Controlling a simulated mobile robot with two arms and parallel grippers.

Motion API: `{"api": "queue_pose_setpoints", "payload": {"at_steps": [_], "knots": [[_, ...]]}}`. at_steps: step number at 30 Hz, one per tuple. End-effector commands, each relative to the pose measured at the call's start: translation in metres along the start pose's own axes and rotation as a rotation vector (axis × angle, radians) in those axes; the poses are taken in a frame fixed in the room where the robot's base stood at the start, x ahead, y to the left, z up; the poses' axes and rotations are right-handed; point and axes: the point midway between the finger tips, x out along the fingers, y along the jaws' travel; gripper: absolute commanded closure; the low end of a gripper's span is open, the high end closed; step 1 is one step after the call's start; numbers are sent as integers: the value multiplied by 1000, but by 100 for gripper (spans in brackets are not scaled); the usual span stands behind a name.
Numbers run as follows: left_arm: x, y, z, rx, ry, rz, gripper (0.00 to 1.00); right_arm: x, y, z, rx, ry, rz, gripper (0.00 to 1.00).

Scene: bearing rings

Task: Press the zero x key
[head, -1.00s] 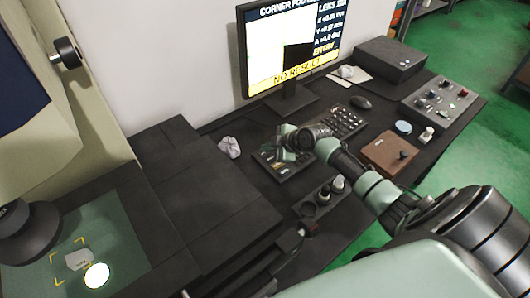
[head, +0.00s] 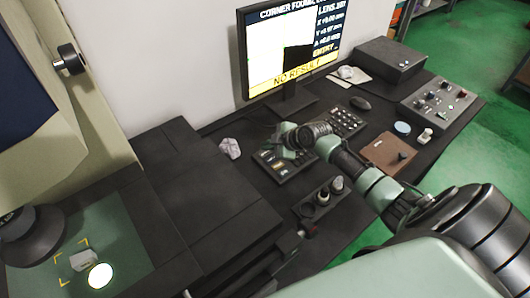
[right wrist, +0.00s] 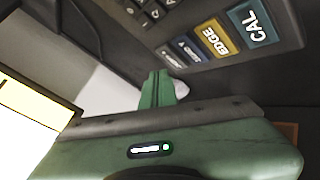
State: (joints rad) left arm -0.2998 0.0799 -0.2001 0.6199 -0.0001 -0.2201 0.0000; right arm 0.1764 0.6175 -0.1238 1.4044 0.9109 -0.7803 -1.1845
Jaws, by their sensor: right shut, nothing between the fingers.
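The control box (head: 283,169) with the labelled keys lies on the desk in front of the monitor. In the right wrist view its row of keys runs from a teal CAL key (right wrist: 253,24) through a yellow EDGE key (right wrist: 215,38) and a blue-grey key (right wrist: 189,49) to a grey end key (right wrist: 172,57). The labels on the last two are small and hard to read; the end one looks like zero x. My right gripper (head: 287,143) is over the box. Its shut, empty green fingertips (right wrist: 157,77) are just by the end key; contact cannot be told. My left gripper is out of view.
The monitor (head: 290,50) shows NO RESULT and axis readouts.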

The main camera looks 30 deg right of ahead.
Motion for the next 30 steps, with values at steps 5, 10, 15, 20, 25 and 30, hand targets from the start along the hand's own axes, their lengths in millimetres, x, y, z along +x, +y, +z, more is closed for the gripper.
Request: {"api": "queue_pose_setpoints", "payload": {"at_steps": [5, 10, 15, 20, 25, 30], "knots": [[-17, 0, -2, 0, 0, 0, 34, -15, 11, -10, -2, -1, 1, 100], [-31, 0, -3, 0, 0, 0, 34, -27, 20, -19, -1, 0, 0, 100], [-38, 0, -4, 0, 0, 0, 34, -34, 24, -25, -1, 0, 0, 100], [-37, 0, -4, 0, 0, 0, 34, -32, 24, -24, -1, 0, 0, 100], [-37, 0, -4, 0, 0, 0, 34, -32, 24, -24, 0, 0, 0, 100], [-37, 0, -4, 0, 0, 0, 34, -32, 24, -24, 0, 0, 0, 100]]}}
